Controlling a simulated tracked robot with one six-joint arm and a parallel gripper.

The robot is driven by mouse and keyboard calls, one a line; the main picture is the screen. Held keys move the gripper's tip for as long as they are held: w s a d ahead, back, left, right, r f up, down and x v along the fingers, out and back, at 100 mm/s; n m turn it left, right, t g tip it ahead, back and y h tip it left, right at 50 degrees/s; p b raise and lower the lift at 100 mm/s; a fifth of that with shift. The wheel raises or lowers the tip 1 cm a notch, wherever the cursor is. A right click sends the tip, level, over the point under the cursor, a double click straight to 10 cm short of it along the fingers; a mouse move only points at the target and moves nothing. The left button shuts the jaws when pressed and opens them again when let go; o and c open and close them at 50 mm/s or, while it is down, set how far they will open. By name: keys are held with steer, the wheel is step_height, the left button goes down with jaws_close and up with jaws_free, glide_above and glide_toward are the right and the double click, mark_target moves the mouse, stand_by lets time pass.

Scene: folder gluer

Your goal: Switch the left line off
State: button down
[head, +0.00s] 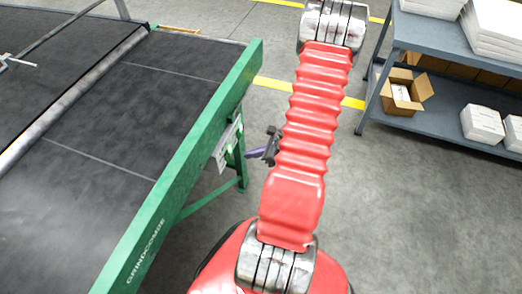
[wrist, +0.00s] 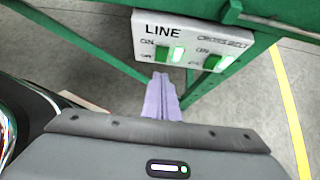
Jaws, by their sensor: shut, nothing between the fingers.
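A pale control box (wrist: 190,22) hangs on the green frame, with "LINE" at its left and what reads like "CROSS BELT" at its right. Under "LINE" is the left switch (wrist: 177,54), with a bright green face and on/off marks beside it. A second switch (wrist: 212,62), also showing green, sits to its right. I cannot tell which way either is set. In the head view the box (head: 229,143) shows edge-on beside the belt. My gripper (wrist: 160,78), with lavender fingers, is shut and empty, its tips just below the left switch in the picture; contact is unclear. It also shows in the head view (head: 250,154).
A green-framed conveyor (head: 160,190) with a dark belt fills the left. Its green legs (head: 240,170) stand near my gripper. A grey shelf (head: 440,115) with boxes and paper stacks stands at the right. Grey floor lies open between them.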

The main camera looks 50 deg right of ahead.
steer(key=shift+r+v, duration=0.2)
steer(key=shift+v, duration=2.4)
steer(key=shift+w+a, duration=0.15)
steer(key=shift+w, duration=0.05)
steer(key=w+a+r+n+g+y, duration=0.15)
steer(key=w+a+r+n, duration=0.25)
steer(key=a+r+n, duration=0.45)
steer(key=w+a+r+n+g+y, duration=0.1)
steer(key=w+a+r+n+g, duration=0.25)
steer(key=a+r+n, duration=0.5)
steer(key=s+a+r+n+h, duration=0.2)
steer(key=s+a+r+n, duration=0.1)
steer(key=a+r+n, duration=0.5)
steer(key=s+a+r+n+t+h, duration=0.1)
steer(key=s+a+r+n+h, duration=0.2)
steer(key=a+r+n, duration=0.4)
steer(key=shift+s+a+r+n, duration=0.4)
steer(key=shift+s+a+r, duration=0.1)
steer(key=shift+s+r, duration=0.2)
steer(key=shift+d, duration=0.2)
